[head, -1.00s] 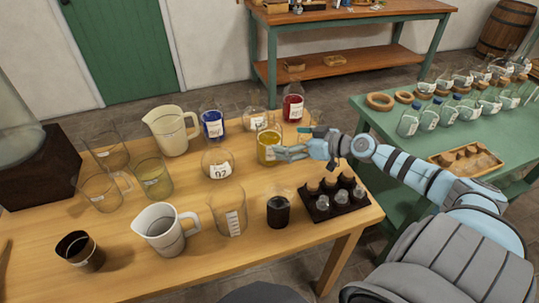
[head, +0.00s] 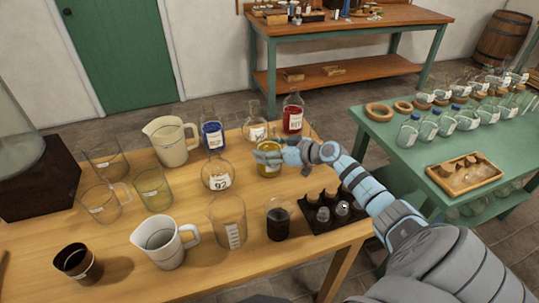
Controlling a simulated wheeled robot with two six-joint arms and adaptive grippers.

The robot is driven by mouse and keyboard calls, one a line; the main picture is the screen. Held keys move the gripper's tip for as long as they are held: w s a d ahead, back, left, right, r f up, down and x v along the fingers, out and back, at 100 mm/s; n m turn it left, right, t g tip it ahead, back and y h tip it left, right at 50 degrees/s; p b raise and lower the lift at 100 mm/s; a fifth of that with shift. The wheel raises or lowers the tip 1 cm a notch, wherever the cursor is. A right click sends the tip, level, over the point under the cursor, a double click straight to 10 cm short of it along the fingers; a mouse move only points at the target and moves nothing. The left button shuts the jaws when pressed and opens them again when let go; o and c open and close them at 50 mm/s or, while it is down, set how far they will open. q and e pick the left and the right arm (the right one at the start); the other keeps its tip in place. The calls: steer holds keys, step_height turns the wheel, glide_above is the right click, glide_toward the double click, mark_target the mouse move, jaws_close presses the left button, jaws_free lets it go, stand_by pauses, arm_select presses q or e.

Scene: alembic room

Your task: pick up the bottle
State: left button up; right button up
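Several glass bottles stand on the wooden table; the frame does not settle which one the task means. My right gripper (head: 266,154) is at the yellow-filled bottle (head: 268,172), its fingers overlapping the upper part of this bottle in the head view. The fingers cover part of the bottle, and I cannot tell whether they touch it or are closed. A red-filled bottle (head: 293,116) and a blue-filled bottle (head: 212,134) stand upright behind. A round clear flask labelled 92 (head: 217,178) stands at left. My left gripper is not in view.
The green table (head: 395,160) at right holds more bottles and a tray (head: 465,176).

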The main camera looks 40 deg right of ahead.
steer(key=c, duration=1)
steer(key=shift+w+r, duration=0.1)
steer(key=shift+r, duration=0.1)
steer(key=shift+r, duration=0.55)
step_height(320, 180, up, 19)
steer(key=p, duration=0.3)
steer(key=shift+f, duration=0.2)
